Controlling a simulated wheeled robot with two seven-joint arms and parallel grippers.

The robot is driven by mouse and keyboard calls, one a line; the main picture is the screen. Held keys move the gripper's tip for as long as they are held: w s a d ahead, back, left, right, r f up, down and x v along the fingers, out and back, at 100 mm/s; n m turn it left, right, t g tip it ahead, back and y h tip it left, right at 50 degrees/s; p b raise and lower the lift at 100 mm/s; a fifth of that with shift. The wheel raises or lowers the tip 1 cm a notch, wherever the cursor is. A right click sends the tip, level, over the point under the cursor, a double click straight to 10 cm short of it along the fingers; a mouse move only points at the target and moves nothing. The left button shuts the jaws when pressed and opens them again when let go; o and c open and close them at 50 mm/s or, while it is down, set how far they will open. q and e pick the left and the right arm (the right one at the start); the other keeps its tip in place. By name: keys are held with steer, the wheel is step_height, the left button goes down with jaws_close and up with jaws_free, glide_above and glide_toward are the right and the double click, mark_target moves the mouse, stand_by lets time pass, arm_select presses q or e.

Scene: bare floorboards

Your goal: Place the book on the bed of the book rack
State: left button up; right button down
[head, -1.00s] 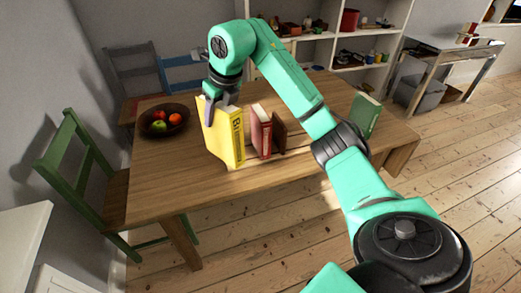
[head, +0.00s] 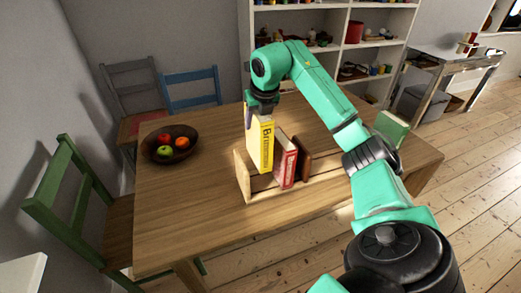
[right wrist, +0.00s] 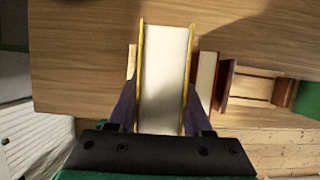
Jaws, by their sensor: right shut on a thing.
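The yellow book (head: 266,146) is upright, its spine facing me, at the left end of the wooden book rack (head: 243,180), left of a red book (head: 286,162). I cannot tell whether its lower edge touches the rack's bed. My right gripper (head: 258,112) is shut on the book's upper part from above. In the right wrist view the yellow book's white page edge (right wrist: 165,75) lies between the fingers. The red book (right wrist: 207,76) and the rack's slatted bed (right wrist: 252,88) show to its right. My left gripper is not in view.
A fruit bowl (head: 170,148) sits at the table's left. The table (head: 190,215) is clear in front.

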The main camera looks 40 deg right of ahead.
mark_target(256, 152)
steer(key=f, duration=0.5)
steer(key=shift+w+f, duration=0.3)
steer(key=shift+f, duration=0.1)
step_height(256, 152, down, 4)
steer(key=shift+f+p, duration=0.1)
steer(key=shift+p, duration=0.3)
step_height(256, 152, down, 2)
steer(key=shift+f, duration=0.25)
steer(key=shift+c, duration=2.2)
jaws_free()
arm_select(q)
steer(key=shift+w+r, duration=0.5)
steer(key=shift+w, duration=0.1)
arm_select(e)
steer(key=shift+o, duration=0.6)
steer(key=b+v, duration=0.1)
steer(key=v, duration=1.1)
steer(key=shift+w+a, duration=0.1)
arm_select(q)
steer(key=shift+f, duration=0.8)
